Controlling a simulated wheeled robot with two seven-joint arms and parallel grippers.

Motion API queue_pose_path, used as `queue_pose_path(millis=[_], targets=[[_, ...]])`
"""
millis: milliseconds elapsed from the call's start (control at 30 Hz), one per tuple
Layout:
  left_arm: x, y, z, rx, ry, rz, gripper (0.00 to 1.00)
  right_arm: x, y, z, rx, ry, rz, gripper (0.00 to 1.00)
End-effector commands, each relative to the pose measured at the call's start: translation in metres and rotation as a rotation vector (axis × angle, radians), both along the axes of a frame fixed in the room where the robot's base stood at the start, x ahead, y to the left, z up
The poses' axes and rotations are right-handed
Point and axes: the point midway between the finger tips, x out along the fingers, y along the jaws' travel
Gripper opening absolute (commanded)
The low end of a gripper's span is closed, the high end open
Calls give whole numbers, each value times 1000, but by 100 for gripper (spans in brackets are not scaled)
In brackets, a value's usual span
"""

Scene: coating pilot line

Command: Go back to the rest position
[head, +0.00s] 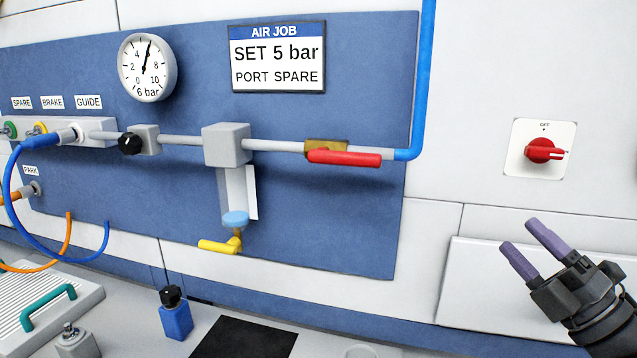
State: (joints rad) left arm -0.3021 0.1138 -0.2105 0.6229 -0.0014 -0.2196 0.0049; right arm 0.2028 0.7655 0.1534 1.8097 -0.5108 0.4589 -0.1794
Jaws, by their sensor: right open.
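My right gripper (529,245) is at the lower right in the head view. Its two purple fingers are apart, with nothing between them. It is in front of the white wall, below and near the red rotary switch (541,150) on its white plate, and apart from it in the picture. The switch's handle lies sideways, with an OFF mark above it. My left gripper is not in view.
A blue panel (340,220) carries a gauge (147,68), a red-handled valve (344,158), a black knob (130,143), a yellow drain lever (218,246) and hoses. A blue block with a black knob (175,318) and a black mat (245,338) are on the bench below.

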Motion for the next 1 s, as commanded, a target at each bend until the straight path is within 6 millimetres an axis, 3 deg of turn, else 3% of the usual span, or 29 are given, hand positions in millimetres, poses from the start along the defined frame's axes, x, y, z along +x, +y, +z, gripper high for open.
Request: queue_pose_path(millis=[167,267,400,500,700,900,1000], targets=[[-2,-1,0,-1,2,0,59,6,1,-65,346,270,-156,64],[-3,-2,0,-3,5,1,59,-5,4,-125,584,513,-294,64],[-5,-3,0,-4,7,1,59,-52,21,-217,880,919,-516,64],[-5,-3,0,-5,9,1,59,-95,40,-262,1012,1168,-650,64],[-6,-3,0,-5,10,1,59,-177,79,-309,1149,1567,-853,64],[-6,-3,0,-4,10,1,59,-251,114,-325,1195,1905,-1016,64],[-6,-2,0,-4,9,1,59,-244,113,-363,1176,1908,-1033,64]])
